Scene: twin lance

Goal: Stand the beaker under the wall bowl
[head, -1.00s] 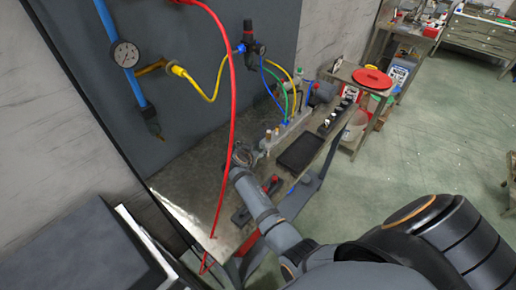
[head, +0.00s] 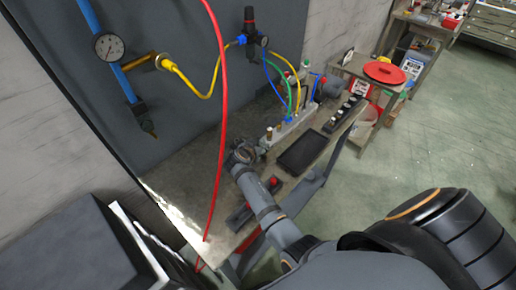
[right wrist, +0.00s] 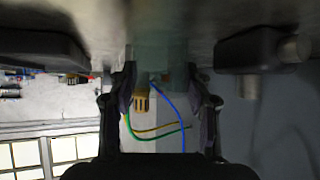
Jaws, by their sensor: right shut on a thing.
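A black regulator with a red part and blue fittings (head: 252,30) is on the grey back panel, and its lower part may be the wall bowl. My right gripper (head: 240,154) is low over the metal bench top, in front of the panel and left of the valve block. In the right wrist view its two fingers (right wrist: 160,98) close on a pale, see-through greenish thing (right wrist: 158,48), which looks like the beaker. In the head view the beaker is too small and hidden to make out. My left gripper is out of view.
A red hose (head: 222,110) hangs down in front of the panel, close left of my right gripper. A pressure gauge (head: 108,46) is on the panel at left. A valve block (head: 290,128) and a black tray (head: 302,151) lie right of the gripper. Bare bench (head: 185,175) is at left.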

